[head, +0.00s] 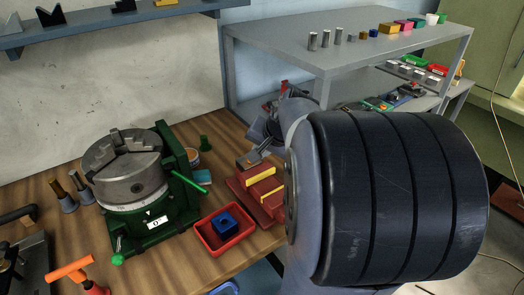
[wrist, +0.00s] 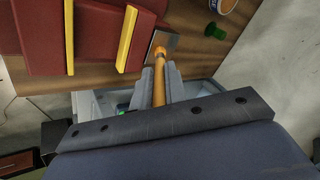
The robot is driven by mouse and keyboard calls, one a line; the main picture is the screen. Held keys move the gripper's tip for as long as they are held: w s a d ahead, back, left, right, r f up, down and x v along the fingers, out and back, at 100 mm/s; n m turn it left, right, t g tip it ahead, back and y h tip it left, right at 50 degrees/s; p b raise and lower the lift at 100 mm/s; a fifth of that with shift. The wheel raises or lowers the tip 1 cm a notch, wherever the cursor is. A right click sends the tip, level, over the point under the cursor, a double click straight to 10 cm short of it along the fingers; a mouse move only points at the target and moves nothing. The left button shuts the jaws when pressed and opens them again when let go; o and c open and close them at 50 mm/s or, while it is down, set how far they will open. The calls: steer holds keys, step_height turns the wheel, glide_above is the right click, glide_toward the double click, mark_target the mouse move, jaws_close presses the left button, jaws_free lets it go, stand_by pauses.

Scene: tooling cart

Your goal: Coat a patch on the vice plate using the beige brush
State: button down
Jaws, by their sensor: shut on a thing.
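My gripper (wrist: 161,72) is shut on the orange-tan handle of the brush (wrist: 159,88) in the wrist view. The handle points away from the fingers, and its far end meets a small grey flat piece (wrist: 170,41). I cannot tell whether this piece is the vice plate or part of the brush, or whether they touch. The red vice (wrist: 98,35) with two yellow strips lies just left of the brush. In the head view the vice (head: 243,197) stands on the bench, and my gripper (head: 264,152) is above its far end. My arm hides part of that area.
A green rotary chuck (head: 150,205) stands left of the vice. A red tray (head: 219,232) with a blue block lies in front of it. A green peg (head: 205,143) and a small round tin (head: 193,156) stand behind. A grey shelf unit (head: 270,55) is at the back right.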

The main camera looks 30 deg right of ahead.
steer(key=shift+w+a+p, duration=0.1)
steer(key=shift+w+p, duration=0.35)
steer(key=shift+w, duration=1.55)
steer(key=shift+d, duration=0.4)
steer(key=shift+s+d+f+b, duration=0.1)
steer(key=shift+s+b, duration=0.65)
steer(key=shift+s, duration=2.5)
steer(key=shift+r+p, duration=2.2)
steer(key=shift+r, duration=0.95)
steer(key=shift+r, duration=0.1)
